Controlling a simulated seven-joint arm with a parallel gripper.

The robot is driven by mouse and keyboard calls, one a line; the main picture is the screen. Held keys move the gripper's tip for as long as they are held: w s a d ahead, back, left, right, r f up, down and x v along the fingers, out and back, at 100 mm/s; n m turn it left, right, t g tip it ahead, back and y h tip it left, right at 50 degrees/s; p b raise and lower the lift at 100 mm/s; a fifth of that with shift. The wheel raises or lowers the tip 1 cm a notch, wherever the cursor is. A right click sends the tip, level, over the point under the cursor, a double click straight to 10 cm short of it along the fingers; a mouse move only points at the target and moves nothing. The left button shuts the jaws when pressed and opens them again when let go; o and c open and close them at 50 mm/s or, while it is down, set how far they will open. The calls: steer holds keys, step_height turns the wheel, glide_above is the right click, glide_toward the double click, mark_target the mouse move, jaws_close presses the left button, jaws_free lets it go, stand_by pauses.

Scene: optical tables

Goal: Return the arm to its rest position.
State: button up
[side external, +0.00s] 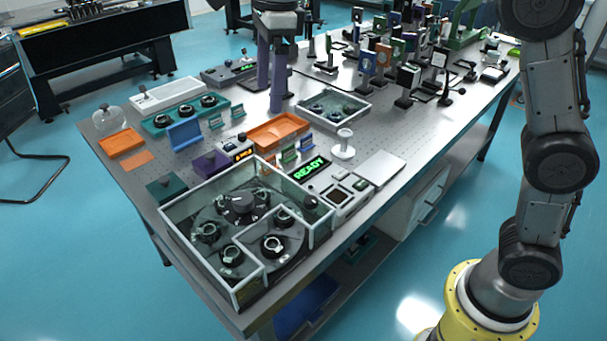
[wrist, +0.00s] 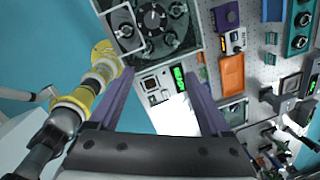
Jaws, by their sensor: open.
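My gripper (side external: 271,98) hangs at the top middle of the side external view, its two long purple fingers pointing down over the optical table (side external: 245,133). The fingers are apart with nothing held between them. In the wrist view my gripper (wrist: 159,75) shows both fingers spread, with the table's equipment beyond them. A panel reading READY (side external: 310,168) is lit green on the table. My arm's lower links and yellow base stand at the right of the side view; its upper part is out of frame.
A glass-walled enclosure (side external: 182,219) with a round carousel fills the table's near end. Orange trays (side external: 270,132), a teal tray (side external: 160,124) and a clear-walled box (side external: 325,120) lie around the gripper. Many upright optic mounts (side external: 405,80) crowd the far end. A flat pale plate (side external: 380,168) lies at the right edge.

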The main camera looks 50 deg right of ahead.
steer(key=s+d+r+n+t, duration=0.25)
steer(key=s+d+n, duration=0.25)
steer(key=s+d, duration=0.8)
steer(key=s+d+f+n+t, duration=0.1)
steer(key=s+f+n, duration=1.2)
steer(key=n, duration=0.5)
steer(key=shift+s, duration=0.15)
steer(key=shift+t, duration=0.25)
